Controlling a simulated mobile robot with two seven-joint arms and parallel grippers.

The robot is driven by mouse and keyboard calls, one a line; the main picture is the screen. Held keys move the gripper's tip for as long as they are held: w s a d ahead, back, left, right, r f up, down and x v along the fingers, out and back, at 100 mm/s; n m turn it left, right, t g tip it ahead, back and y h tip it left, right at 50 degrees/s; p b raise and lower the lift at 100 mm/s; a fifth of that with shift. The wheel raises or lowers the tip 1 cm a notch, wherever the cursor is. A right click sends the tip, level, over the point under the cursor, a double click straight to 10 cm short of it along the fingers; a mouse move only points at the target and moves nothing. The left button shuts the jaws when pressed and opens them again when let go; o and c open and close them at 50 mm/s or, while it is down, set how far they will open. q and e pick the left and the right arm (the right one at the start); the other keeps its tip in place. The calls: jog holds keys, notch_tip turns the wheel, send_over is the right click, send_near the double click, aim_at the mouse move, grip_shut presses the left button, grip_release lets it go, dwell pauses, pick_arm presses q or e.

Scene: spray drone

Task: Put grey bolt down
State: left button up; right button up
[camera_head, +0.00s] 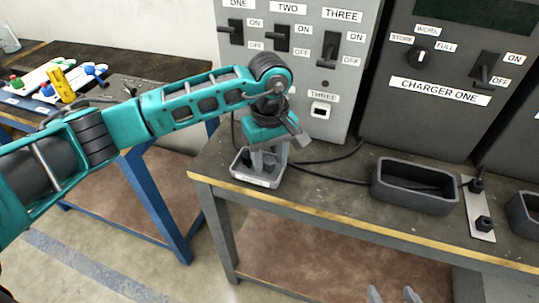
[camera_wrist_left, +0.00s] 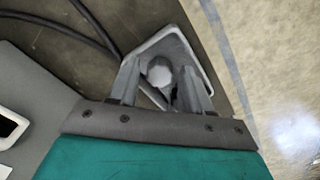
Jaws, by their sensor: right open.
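My left gripper (camera_head: 268,158) points down into a small grey tray (camera_head: 256,182) at the left end of the bench. In the left wrist view its two fingers (camera_wrist_left: 162,90) stand apart on either side of a round, light grey bolt head (camera_wrist_left: 160,72). The tray's rim (camera_wrist_left: 190,48) shows around them. I cannot tell whether the fingers touch the bolt or whether it rests on the tray floor. Its lower part is hidden. My right gripper (camera_head: 395,295) is open at the bottom edge, in front of the bench; nothing shows between its fingertips.
A larger dark grey bin (camera_head: 412,188) stands right of the tray, with a light plate (camera_head: 480,215) carrying dark bolts beside it. Black cables (camera_head: 335,175) run behind the tray. The switch panel (camera_head: 295,75) and charger cabinet (camera_head: 430,110) rise behind. Another table (camera_head: 150,68) stands left.

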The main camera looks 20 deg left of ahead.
aim_at(270, 160)
pick_arm(q)
jog(key=shift+o, duration=0.4)
jog(key=shift+r, duration=0.1)
jog(key=shift+r, duration=0.25)
notch_tip(270, 160, up, 12)
jog(key=shift+f+p, duration=0.15)
jog(key=shift+p, duration=0.15)
